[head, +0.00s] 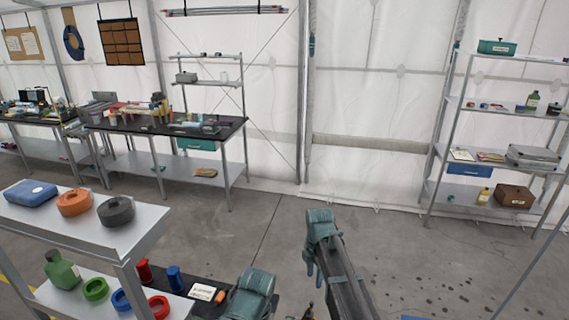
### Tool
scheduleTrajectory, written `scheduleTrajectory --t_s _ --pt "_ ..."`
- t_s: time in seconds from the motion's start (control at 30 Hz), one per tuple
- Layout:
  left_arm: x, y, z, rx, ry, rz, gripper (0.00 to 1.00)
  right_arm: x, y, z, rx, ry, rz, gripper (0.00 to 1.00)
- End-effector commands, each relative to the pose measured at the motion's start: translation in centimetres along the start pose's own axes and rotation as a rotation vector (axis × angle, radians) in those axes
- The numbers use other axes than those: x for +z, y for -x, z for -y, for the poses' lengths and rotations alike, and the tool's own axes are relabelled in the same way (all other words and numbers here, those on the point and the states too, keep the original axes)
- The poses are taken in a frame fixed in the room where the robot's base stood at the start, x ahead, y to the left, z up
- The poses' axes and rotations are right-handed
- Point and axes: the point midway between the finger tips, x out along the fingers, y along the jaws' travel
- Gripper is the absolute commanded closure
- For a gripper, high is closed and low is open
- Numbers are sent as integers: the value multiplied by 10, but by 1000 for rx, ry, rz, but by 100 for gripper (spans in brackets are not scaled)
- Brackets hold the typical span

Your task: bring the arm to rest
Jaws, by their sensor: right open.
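My right arm (340,270) rises from the bottom edge just right of the middle, bent at a teal joint. My right gripper (308,311) shows only in small part at the bottom edge, below that joint; it is open, and I see nothing held in it. A teal joint (251,291) of my other arm shows at the bottom, left of it. My left gripper is not in view.
A grey shelf unit (135,236) stands close at left, with an orange roll (74,203), a dark roll (116,211) and a blue pack (30,193). Workbenches (225,132) line the back left. A rack (440,150) stands at right. The floor (400,250) between is clear.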

Motion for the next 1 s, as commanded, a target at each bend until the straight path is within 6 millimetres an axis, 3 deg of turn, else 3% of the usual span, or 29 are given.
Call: scheduleTrajectory --t_s 0.17,0.4,0.6,0.9,1.0 --pt "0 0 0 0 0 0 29 -4 0 38 13 -383 3 52" --pt "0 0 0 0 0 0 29 -11 0 91 38 -1052 -4 52" --pt "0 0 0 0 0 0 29 -16 1 124 54 -1514 -18 52" --pt "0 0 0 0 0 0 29 -22 1 159 69 -1997 -42 52" --pt "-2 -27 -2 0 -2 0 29 -33 -26 155 63 -1988 -31 52"
